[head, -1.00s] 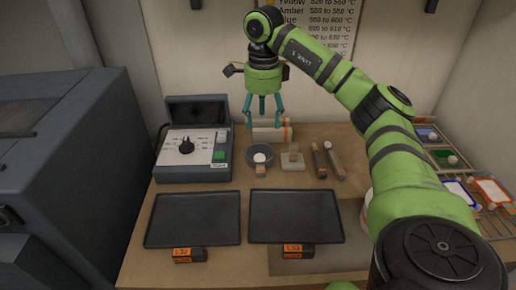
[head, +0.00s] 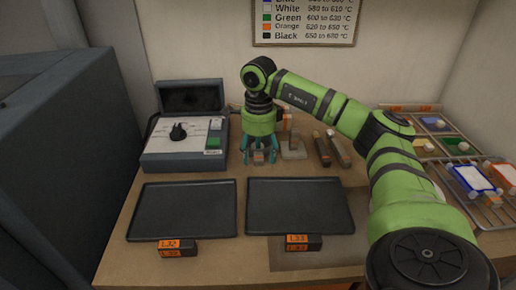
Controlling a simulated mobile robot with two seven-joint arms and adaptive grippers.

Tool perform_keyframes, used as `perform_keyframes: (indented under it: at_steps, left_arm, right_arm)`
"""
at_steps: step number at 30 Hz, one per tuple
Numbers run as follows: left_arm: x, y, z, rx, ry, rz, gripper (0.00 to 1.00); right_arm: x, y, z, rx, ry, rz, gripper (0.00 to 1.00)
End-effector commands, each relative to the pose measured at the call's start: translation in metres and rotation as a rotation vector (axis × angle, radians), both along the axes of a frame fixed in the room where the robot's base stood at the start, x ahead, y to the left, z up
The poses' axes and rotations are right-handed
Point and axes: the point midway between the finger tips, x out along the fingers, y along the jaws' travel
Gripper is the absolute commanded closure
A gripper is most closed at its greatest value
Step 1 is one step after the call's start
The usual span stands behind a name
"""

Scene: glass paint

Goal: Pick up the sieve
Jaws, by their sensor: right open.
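The sieve (head: 260,158) is at the back of the table, right of the control box. Its small orange-brown handle shows between my fingers, while its round dark bowl is mostly hidden. My right gripper (head: 259,161) points straight down with its teal fingers open around the handle. I cannot tell whether the fingers touch it. My left gripper is not in view.
The grey control box (head: 185,140) stands close on the left. A pale stand (head: 293,149) and two wooden-ended tools (head: 332,148) are close on the right. Two black trays (head: 184,211) lie in front. A wire rack (head: 485,185) holds coloured pieces at right.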

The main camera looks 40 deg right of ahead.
Motion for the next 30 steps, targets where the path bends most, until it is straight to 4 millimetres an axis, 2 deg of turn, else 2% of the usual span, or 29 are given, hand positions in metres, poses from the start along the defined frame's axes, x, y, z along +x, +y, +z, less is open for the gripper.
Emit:
perform_keyframes:
  at_steps: [8, 9, 11, 12, 13, 14, 25, 30]
  left_arm:
    - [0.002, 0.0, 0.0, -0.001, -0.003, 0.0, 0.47]
    - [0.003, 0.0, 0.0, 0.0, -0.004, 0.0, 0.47]
    - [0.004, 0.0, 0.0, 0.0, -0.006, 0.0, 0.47]
    - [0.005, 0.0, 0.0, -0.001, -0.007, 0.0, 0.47]
    - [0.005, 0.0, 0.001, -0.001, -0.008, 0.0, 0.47]
    - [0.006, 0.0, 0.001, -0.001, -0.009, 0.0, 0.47]
    - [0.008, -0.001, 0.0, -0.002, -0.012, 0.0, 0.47]
    - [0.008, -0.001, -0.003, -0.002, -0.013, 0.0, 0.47]
  right_arm:
    - [0.0, 0.0, -0.006, -0.001, -0.001, 0.001, 0.36]
    - [0.0, 0.0, -0.006, -0.001, -0.001, 0.001, 0.44]
    - [0.0, 0.0, -0.006, -0.001, -0.001, 0.0, 0.68]
    - [0.0, 0.0, -0.006, -0.001, -0.001, 0.0, 0.84]
    - [0.0, 0.0, -0.006, -0.001, -0.001, 0.001, 0.96]
    - [0.0, 0.0, -0.006, -0.001, -0.001, 0.0, 1.0]
    - [0.0, 0.0, -0.003, 0.0, -0.001, 0.001, 1.0]
    - [0.001, 0.0, 0.02, 0.0, -0.006, 0.0, 1.0]
